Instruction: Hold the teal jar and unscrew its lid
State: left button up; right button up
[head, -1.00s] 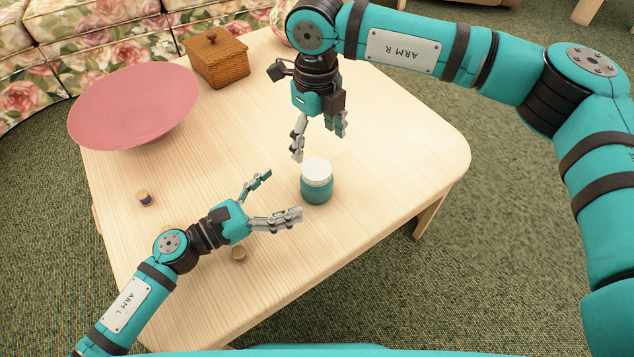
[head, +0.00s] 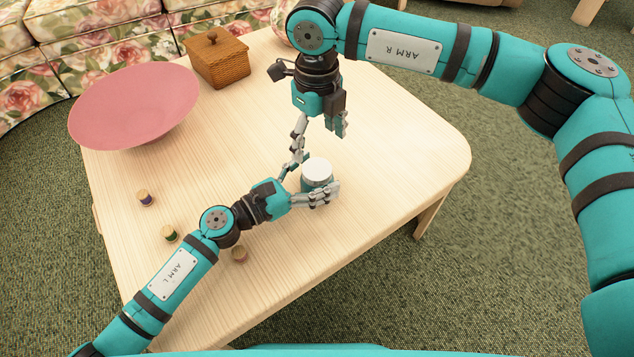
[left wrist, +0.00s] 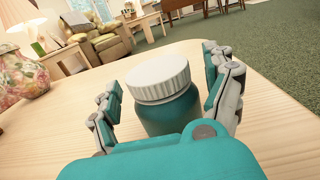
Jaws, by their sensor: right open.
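The teal jar (left wrist: 170,116) stands upright on the wooden table, with its white ribbed lid (head: 317,170) on top. The lid also shows in the left wrist view (left wrist: 158,78). My left gripper (head: 318,176) has a finger on either side of the jar's body, below the lid. In the left wrist view a gap shows between the left finger and the jar; the right finger is very near the jar, and I cannot tell whether it touches. My right gripper (head: 320,144) is open and empty, pointing down just above and behind the jar.
The table right of the jar is clear.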

aim_at(316, 168)
pick_arm(q)
grip_shut()
pick_arm(e)
jog(key=m, duration=0.4)
jog(key=shift+f, duration=0.3)
notch_tip(316, 168, down, 7)
jog(key=shift+w+f, duration=0.1)
jog(key=shift+f, duration=0.1)
jog(key=shift+c, duration=0.4)
jog(key=c, duration=1.2)
jog(key=shift+o, duration=0.2)
jog(key=n, duration=0.6)
